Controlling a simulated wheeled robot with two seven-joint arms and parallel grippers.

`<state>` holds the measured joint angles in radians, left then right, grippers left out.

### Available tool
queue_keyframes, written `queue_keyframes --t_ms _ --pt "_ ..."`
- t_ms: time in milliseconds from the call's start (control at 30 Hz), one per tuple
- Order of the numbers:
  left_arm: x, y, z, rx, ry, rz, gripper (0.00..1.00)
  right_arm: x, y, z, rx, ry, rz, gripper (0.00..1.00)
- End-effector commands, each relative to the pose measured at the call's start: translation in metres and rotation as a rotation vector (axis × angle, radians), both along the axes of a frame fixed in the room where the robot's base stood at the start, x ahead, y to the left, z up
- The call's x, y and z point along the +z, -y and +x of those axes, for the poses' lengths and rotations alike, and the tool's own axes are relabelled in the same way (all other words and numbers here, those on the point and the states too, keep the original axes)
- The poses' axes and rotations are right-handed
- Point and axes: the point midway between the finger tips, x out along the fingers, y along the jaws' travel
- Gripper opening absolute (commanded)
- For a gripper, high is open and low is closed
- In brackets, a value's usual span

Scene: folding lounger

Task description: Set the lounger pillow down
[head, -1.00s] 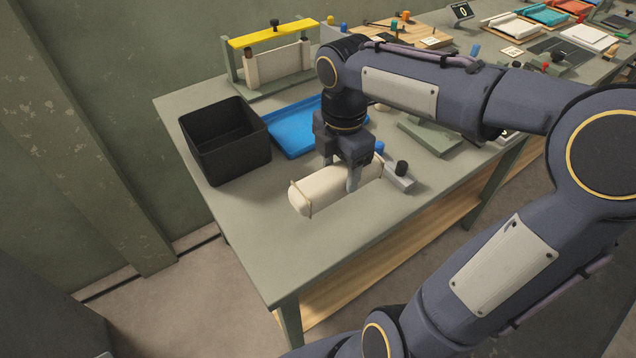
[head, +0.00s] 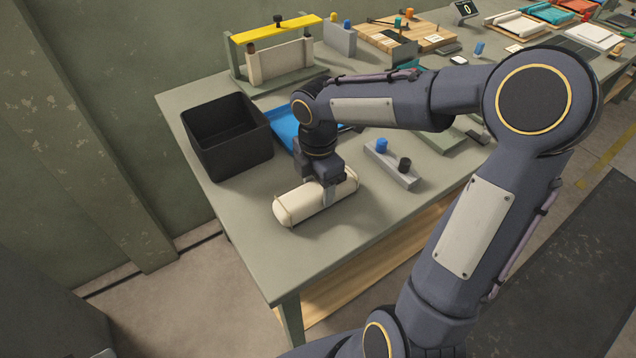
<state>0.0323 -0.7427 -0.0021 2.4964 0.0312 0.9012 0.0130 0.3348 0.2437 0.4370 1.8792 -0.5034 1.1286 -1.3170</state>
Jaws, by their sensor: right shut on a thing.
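The lounger pillow is a cream-coloured bolster (head: 300,205) near the front left part of the grey-green table (head: 235,222). My right gripper (head: 328,196) points down and is shut on the pillow around its middle. The pillow lies level, at or very close to the tabletop; I cannot tell whether it touches. Part of its far side is hidden by the gripper. My left gripper is not in view.
A black open bin (head: 228,150) and a blue tray (head: 284,130) stand behind the pillow. A yellow-topped frame (head: 276,30) stands at the back. The front left tabletop is clear.

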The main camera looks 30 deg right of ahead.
Motion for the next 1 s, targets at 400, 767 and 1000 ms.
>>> queue_keyframes --t_ms 400,767,1000 --pt "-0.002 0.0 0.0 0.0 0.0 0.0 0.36 -0.003 0.0 0.0 0.0 0.0 0.0 0.79" --pt "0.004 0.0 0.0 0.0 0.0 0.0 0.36 0.02 0.0 0.001 -0.001 0.004 -0.001 0.79" --pt "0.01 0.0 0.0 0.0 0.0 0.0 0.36 0.073 0.0 0.001 -0.001 0.005 -0.001 0.79"
